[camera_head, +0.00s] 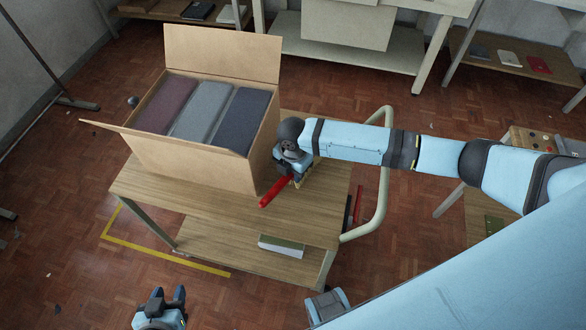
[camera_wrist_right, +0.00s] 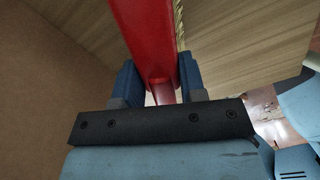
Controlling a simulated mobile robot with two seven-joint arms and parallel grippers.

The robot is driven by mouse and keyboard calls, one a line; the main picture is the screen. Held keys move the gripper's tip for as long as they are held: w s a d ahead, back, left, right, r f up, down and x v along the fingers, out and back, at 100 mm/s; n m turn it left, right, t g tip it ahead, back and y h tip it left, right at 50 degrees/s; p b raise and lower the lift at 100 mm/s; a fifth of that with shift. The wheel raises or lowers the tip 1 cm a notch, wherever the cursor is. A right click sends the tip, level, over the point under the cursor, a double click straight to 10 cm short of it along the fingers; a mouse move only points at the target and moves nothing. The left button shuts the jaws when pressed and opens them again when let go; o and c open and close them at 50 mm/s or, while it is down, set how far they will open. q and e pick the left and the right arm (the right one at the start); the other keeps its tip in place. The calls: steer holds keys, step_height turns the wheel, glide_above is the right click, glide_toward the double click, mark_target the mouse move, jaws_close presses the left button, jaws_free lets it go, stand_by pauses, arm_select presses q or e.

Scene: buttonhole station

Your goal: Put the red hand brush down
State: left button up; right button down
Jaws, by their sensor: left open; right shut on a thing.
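The red hand brush (camera_head: 274,192) is held in my right gripper (camera_head: 296,177) over the wooden top of the trolley (camera_head: 225,210), just right of the cardboard box. In the right wrist view the red brush (camera_wrist_right: 148,40) runs between the two blue fingers of the right gripper (camera_wrist_right: 160,85), which are shut on it. Pale bristles show along its right edge. I cannot tell whether the brush touches the trolley top. My left gripper (camera_head: 166,298) is at the bottom of the head view, open and empty, in front of the trolley and away from the brush.
An open cardboard box (camera_head: 190,160) with several folded dark cloth-like blocks fills the trolley's left half. A curved handle (camera_head: 382,180) rises at the trolley's right end. A white-and-green item (camera_head: 281,246) lies on the lower shelf. The trolley top is clear in front of the box.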

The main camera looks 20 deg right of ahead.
steer(key=c, duration=1)
jaws_free()
steer(key=shift+s+d+f, duration=0.1)
steer(key=shift+s+f, duration=0.15)
steer(key=shift+f, duration=0.2)
steer(key=o, duration=0.3)
steer(key=shift+w+f, duration=0.1)
steer(key=shift+w, duration=0.1)
steer(key=shift+r, duration=0.4)
step_height(320, 180, up, 13)
steer(key=shift+f, duration=0.1)
